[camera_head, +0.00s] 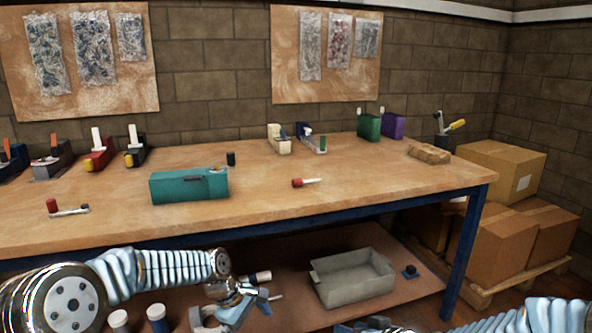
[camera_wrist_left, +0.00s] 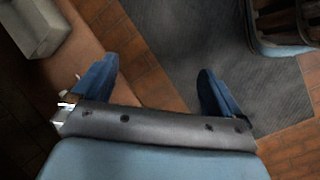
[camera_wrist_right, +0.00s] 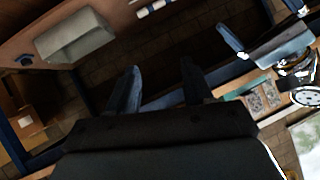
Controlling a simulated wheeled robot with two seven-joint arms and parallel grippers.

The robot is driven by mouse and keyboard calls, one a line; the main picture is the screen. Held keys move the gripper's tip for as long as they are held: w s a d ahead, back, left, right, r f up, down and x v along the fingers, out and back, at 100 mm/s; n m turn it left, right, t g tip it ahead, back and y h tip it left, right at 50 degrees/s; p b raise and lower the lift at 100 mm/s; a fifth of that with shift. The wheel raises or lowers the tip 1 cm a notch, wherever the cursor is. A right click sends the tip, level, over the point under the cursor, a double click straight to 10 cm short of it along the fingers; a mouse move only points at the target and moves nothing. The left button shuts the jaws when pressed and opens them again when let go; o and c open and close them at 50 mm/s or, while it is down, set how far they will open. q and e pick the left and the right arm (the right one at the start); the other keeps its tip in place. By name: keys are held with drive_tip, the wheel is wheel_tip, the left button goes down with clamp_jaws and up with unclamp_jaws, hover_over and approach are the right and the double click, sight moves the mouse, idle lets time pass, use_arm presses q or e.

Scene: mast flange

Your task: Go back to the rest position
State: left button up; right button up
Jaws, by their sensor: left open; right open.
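My left gripper (camera_wrist_left: 155,78) is open in the left wrist view, its blue fingers apart with only floor between them. In the head view my left arm comes in low from the left, and the left gripper (camera_head: 250,304) is in front of the bench's lower shelf. My right gripper (camera_wrist_right: 160,72) is open and empty in the right wrist view, fingers pointing towards the dark floor under the bench. In the head view my right arm shows only at the bottom right edge, its gripper mostly cut off. Neither gripper holds anything.
The wooden workbench (camera_head: 345,202) carries a teal box (camera_head: 190,187), a red-handled tool (camera_head: 305,182) and several holders along the back. A grey tray (camera_head: 350,279) stands on the lower shelf. Cardboard boxes (camera_head: 502,168) sit on a pallet at the right. The bench's front right is clear.

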use_arm(q)
drive_tip(key=s+f+m, duration=0.4)
drive_tip(key=s+f, duration=0.2)
drive_tip(key=f, duration=0.7)
drive_tip(key=s+f+m, duration=0.3)
drive_tip(key=s+f, duration=0.3)
drive_tip(key=s, duration=0.3)
drive_tip(key=s+f+m, duration=0.3)
drive_tip(key=s+f, duration=0.3)
drive_tip(key=s, duration=0.4)
drive_tip(key=shift+s+a+m, duration=0.15)
drive_tip(key=shift+s+m, duration=0.15)
drive_tip(key=shift+m, duration=0.1)
use_arm(e)
drive_tip(key=s+a+f+m+g+h, duration=0.1)
drive_tip(key=s+f+g, duration=0.3)
drive_tip(key=s+f, duration=0.6)
drive_tip(key=s+a+f+m+g+h, duration=0.1)
drive_tip(key=s+f+m+g, duration=0.2)
drive_tip(key=s+f, duration=0.7)
wheel_tip(320, 180, down, 9)
drive_tip(key=shift+s+g, duration=0.4)
drive_tip(key=shift+g, duration=0.8)
use_arm(q)
drive_tip(key=shift+f, duration=0.1)
use_arm(e)
drive_tip(key=shift+a, duration=0.1)
